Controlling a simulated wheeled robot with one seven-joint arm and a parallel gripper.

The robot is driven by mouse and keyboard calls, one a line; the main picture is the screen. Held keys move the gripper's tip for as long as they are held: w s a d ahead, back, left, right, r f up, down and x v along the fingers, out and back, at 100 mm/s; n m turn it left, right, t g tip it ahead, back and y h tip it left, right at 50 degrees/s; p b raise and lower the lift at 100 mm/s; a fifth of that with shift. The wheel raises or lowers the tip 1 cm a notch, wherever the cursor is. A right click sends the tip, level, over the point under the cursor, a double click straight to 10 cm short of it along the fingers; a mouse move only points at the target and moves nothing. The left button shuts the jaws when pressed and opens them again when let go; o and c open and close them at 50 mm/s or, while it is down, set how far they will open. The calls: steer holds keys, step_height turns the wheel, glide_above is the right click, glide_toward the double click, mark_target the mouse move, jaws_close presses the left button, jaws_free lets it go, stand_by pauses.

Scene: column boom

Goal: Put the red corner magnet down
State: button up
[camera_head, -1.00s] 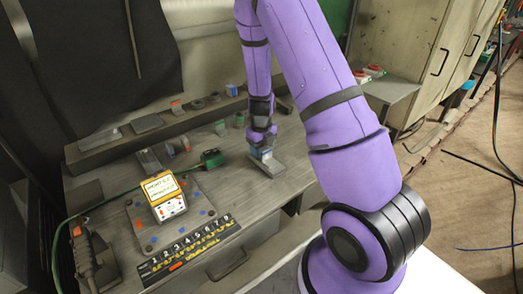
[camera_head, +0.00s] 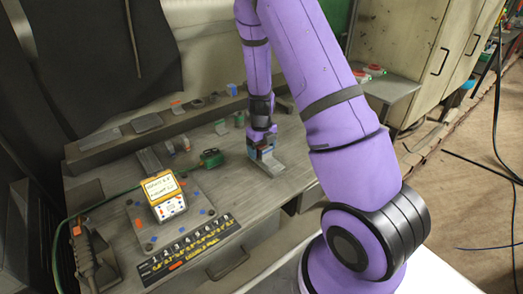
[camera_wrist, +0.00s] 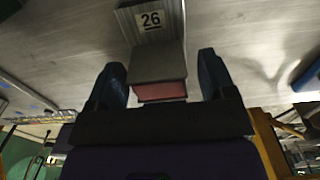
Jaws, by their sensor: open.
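In the wrist view a block with a red lower face (camera_wrist: 160,91) and a grey upper face sits between the two blue fingers of my gripper (camera_wrist: 161,70). It looks like the red corner magnet. My gripper is open, with a gap visible on each side of the block. A grey metal piece labelled 26 (camera_wrist: 150,19) lies directly beyond the block and seems to touch it. In the head view my gripper (camera_head: 262,147) is low over the workbench, beside a grey metal piece (camera_head: 272,164). The red face cannot be made out there.
A yellow case with a white label (camera_head: 163,190) stands on a metal plate left of my gripper. A green item (camera_head: 211,158) lies nearer. A numbered strip (camera_head: 187,247) runs along the bench's front edge. A raised shelf (camera_head: 110,152) with small items lies behind.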

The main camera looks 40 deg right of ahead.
steer(key=s+a+r+n, duration=0.1)
steer(key=a+r+n, duration=0.15)
steer(key=r, duration=0.45)
steer(key=s+a+r+n+t+y, duration=0.1)
steer(key=r+n, duration=0.2)
steer(key=r, duration=0.4)
steer(key=s+a+r+n, duration=0.1)
steer(key=s+r+n, duration=0.15)
steer(key=r, duration=0.45)
steer(key=s+a+r+n+t, duration=0.2)
steer(key=s+a+r+n, duration=0.2)
steer(key=s+r+n, duration=0.4)
steer(key=s+a+r+n+t+h, duration=0.1)
steer(key=s+a+r+n, duration=0.3)
steer(key=s+r+n, duration=0.5)
steer(key=s+n+t, duration=0.1)
steer(key=s+n, duration=0.4)
steer(key=n, duration=0.5)
steer(key=shift+a+n, duration=0.3)
